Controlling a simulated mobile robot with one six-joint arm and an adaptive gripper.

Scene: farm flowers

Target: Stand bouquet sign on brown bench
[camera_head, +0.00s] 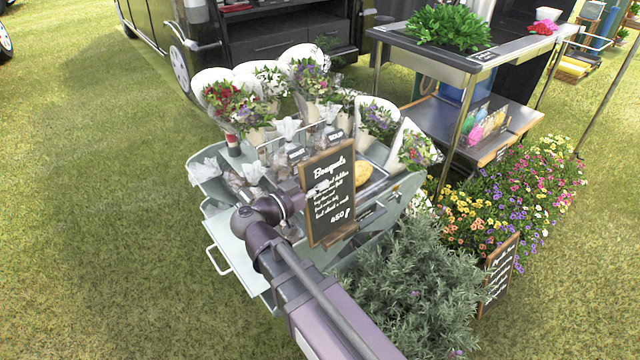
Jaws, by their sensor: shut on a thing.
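The bouquet sign (333,205) is a dark board in a brown wooden frame with white writing headed "Bouquets" and a price at the bottom. It is nearly upright, tilted slightly, with a wooden foot at its lower edge. My gripper (318,190) is shut on the sign at its left side; the fingers are small and partly lost against the board. The sign appears in front of the pale flower cart (237,262); I cannot tell whether its foot touches anything. I cannot make out a brown bench in this view.
Wrapped bouquets (309,77) and small labels crowd the cart. A grey-green bush (410,285) and bright flowers (510,200) stand to the right, with another framed sign (498,275). A metal-topped stand (440,58) is behind. Open grass (90,200) lies left.

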